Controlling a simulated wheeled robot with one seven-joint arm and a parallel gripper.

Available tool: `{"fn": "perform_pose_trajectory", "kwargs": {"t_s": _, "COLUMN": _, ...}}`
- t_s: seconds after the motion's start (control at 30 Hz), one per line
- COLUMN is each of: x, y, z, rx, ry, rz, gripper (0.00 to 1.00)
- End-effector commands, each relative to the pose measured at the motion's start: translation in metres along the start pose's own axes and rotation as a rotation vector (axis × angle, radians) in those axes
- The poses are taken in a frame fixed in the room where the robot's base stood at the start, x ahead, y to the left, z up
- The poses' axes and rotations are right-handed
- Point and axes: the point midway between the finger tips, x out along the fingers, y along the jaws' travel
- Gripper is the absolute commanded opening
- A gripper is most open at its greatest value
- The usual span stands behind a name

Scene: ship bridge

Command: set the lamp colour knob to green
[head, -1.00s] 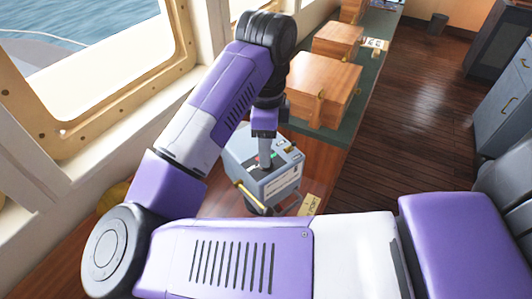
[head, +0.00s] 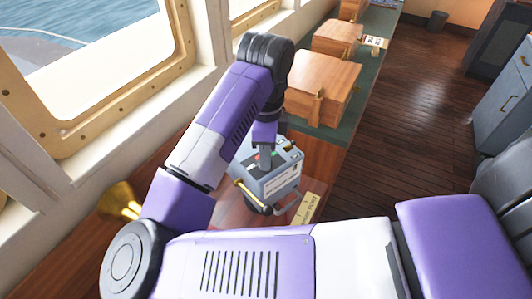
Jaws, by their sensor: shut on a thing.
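A grey lamp box (head: 278,182) stands on the wooden counter, with a light label on its side and a wire handle at its front. Small red and green marks show on its top face. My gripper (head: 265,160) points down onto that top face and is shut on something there. The lamp colour knob is hidden under the fingers, so its setting cannot be read.
Wooden boxes (head: 322,88) stand on the green-topped counter (head: 335,128) behind the lamp box. A brass object (head: 120,201) sits at the left by the window. A small yellow plate (head: 306,208) with lettering lies right of the lamp box. Dark wooden floor (head: 410,120) is clear at the right.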

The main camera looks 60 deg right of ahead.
Motion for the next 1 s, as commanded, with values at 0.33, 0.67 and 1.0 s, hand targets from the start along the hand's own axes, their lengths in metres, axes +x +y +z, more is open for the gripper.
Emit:
{"fn": "perform_pose_trajectory", "kwargs": {"t_s": 0.33, "x": 0.0037, "y": 0.0000, "z": 0.0013, "rx": 0.094, "ry": -0.005, "rz": -0.001, "gripper": 0.00}}
{"fn": "perform_pose_trajectory", "kwargs": {"t_s": 0.67, "x": 0.0075, "y": 0.0002, "z": 0.0016, "rx": 0.364, "ry": -0.008, "rz": 0.000, "gripper": 0.00}}
{"fn": "perform_pose_trajectory", "kwargs": {"t_s": 1.0, "x": 0.0072, "y": 0.0005, "z": 0.0011, "rx": 0.688, "ry": -0.007, "rz": 0.000, "gripper": 0.00}}
